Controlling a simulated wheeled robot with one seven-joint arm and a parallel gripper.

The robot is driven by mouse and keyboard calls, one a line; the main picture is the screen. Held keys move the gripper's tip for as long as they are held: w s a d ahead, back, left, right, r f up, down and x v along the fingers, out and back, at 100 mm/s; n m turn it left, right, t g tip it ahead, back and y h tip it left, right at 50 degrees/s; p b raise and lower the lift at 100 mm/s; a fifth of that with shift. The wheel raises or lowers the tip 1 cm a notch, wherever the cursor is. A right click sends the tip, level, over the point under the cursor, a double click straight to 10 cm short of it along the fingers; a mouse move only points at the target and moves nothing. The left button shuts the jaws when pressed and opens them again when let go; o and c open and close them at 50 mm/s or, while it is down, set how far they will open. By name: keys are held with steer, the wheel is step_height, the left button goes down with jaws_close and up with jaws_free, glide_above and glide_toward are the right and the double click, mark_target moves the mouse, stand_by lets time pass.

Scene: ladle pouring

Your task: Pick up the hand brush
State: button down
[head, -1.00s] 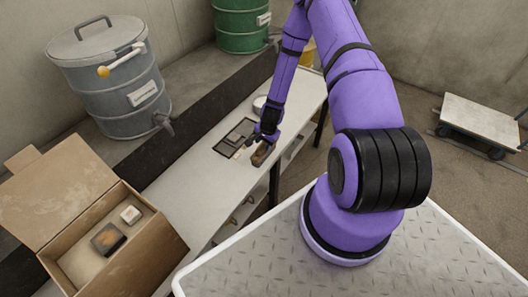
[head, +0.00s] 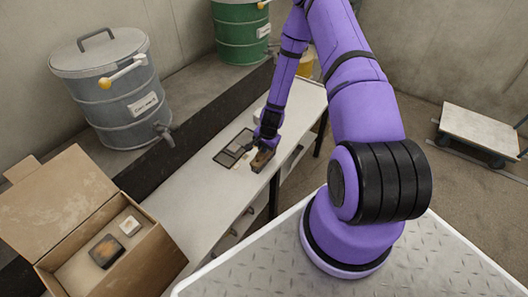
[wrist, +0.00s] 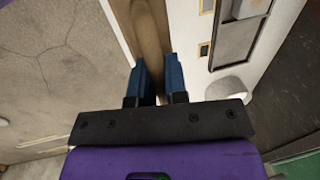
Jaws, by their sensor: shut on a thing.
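The hand brush (head: 262,160) has a brown wooden body and shows at the front edge of the long light bench (head: 190,196). My gripper (head: 266,144) is above it, pointing down. In the wrist view my gripper (wrist: 157,62) has its two dark blue fingers on either side of the brush's wooden handle (wrist: 150,32), shut on it. The handle runs up out of the picture. The bristles are hidden. I cannot tell whether the brush touches the bench or hangs just clear of it.
A dark compartmented tray (head: 234,148) lies left of the brush. An open cardboard box (head: 150,262) with small items stands at the front left. A grey drum (head: 115,95) and a green drum (head: 242,35) stand on the ledge behind. A flat cart (head: 482,133) is at the far right.

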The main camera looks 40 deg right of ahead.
steer(key=s+a+r, duration=0.1)
steer(key=s+a, duration=0.1)
steer(key=s, duration=0.5)
steer(key=s+a, duration=0.2)
steer(key=s, duration=0.6)
steer(key=shift+s+a+r, duration=0.25)
steer(key=shift+r, duration=0.1)
steer(key=shift+w, duration=0.1)
